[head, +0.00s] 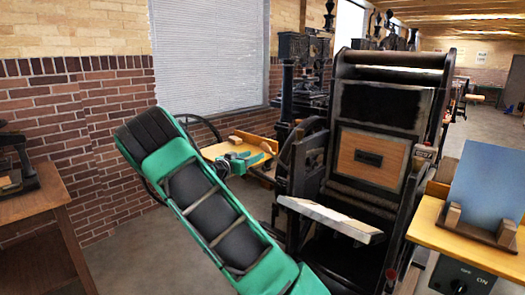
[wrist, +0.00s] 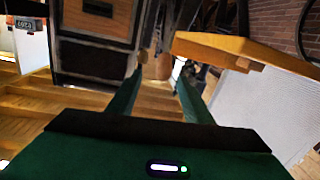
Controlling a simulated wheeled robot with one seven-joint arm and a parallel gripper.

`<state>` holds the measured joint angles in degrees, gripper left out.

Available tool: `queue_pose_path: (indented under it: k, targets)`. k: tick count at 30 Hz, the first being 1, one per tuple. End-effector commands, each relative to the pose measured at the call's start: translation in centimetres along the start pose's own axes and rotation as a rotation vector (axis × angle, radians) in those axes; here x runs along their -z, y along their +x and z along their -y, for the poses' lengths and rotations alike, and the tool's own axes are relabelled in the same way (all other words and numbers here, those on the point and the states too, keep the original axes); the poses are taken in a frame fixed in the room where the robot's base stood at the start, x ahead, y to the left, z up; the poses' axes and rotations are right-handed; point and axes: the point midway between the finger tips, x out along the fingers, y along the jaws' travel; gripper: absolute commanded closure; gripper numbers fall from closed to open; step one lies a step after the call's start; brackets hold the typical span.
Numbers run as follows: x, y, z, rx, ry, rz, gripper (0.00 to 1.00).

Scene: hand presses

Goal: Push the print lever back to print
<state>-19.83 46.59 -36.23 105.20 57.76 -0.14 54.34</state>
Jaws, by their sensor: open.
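The black hand press (head: 375,115) stands right of centre in the head view, with a wooden panel (head: 368,158) on its upright face. My green gripper (head: 268,152) is at the press's left side, in front of a yellow wooden board. In the wrist view my gripper (wrist: 158,88) has its two fingers apart. A rounded brown wooden end piece (wrist: 157,66) shows between and just beyond the fingertips; it may be the print lever's grip. I cannot tell whether the fingers touch it. No lever is clearly visible in the head view, where my gripper hides part of that area.
The yellow board (head: 223,150) lies close around my gripper. A flywheel (head: 303,160) is just right of it. A pale slab (head: 330,218) juts from the press front. A blue panel (head: 488,185) stands on a wooden shelf at right. A wooden table (head: 35,200) is at left.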

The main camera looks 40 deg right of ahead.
Motion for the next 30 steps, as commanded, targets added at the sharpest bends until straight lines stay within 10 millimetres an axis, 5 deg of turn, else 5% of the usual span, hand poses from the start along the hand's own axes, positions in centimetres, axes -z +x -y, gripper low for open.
queue_pose_path:
  k: [5, 21, 30]
  targets:
    - [0.5, 0.1, 1.0, 0.015, 0.006, -0.040, 0.54]
    - [0.8, 8.5, 1.1, 0.013, 0.007, -0.039, 0.54]
    - [0.8, 10.5, 1.1, 0.014, 0.005, -0.037, 0.54]
